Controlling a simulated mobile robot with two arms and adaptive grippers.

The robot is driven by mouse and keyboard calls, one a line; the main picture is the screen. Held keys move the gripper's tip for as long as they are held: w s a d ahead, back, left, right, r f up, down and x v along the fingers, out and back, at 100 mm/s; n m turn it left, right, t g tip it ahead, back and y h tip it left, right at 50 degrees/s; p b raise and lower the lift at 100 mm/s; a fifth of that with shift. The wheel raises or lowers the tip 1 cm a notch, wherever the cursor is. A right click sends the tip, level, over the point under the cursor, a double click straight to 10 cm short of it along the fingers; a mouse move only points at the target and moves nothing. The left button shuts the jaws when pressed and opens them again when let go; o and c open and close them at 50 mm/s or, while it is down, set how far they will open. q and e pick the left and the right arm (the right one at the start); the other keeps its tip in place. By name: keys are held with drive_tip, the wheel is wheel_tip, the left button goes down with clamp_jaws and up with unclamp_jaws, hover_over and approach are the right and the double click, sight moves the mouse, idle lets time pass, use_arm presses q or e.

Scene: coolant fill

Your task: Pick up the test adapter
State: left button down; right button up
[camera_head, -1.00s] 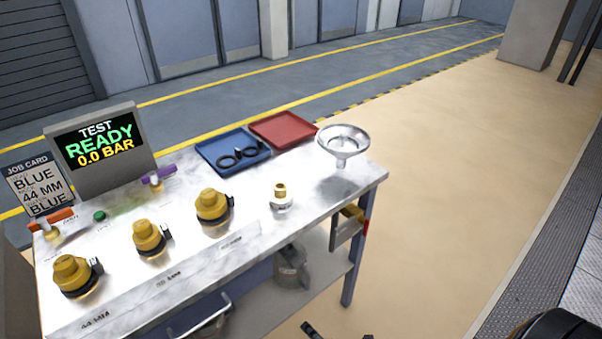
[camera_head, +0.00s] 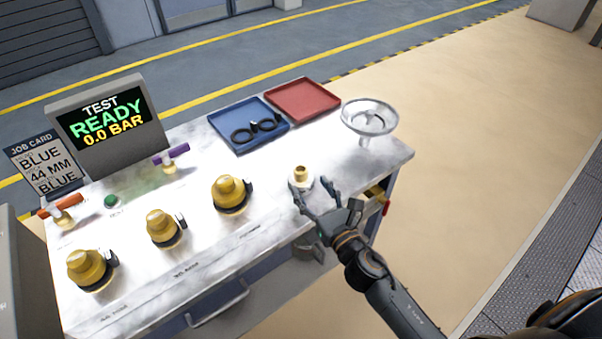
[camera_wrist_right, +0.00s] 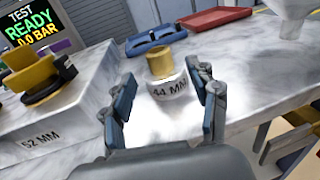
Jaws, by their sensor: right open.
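A small brass-topped fitting (camera_head: 300,175) with a pale round base stands upright near the bench's right front. In the right wrist view its brass top (camera_wrist_right: 159,61) shows, and its base reads 44 MM. I take it as the test adapter. My right gripper (camera_head: 317,188) is open at its near side, fingers spread and pointing toward it. In the right wrist view the open fingers (camera_wrist_right: 162,88) lie left and right of the fitting, with gaps visible. Nothing is held. My left gripper is not in view.
Several yellow capped parts with black clamps (camera_head: 229,193) stand along the bench (camera_head: 205,265). A blue tray (camera_head: 222,121) holding black rings, a red tray (camera_head: 318,112) and a funnel (camera_head: 367,124) are behind. A screen (camera_head: 75,108) reads READY, 0.0 BAR. The job card (camera_head: 45,165) reads BLUE, 44 MM, BLUE.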

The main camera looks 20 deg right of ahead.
sight(304, 176)
drive_tip(key=shift+w+a+p, duration=0.15)
drive_tip(key=shift+w+p, duration=0.05)
drive_tip(key=shift+w, duration=0.85)
drive_tip(key=shift+w+a+p, duration=0.2)
drive_tip(key=shift+w+p, duration=0.05)
drive_tip(key=shift+w, duration=0.75)
drive_tip(key=shift+w+a+p, duration=0.15)
drive_tip(key=shift+w+p, duration=0.05)
drive_tip(key=shift+w, duration=0.85)
drive_tip(key=shift+r, duration=0.1)
drive_tip(key=c, duration=1.2)
clamp_jaws()
drive_tip(key=shift+r, duration=0.1)
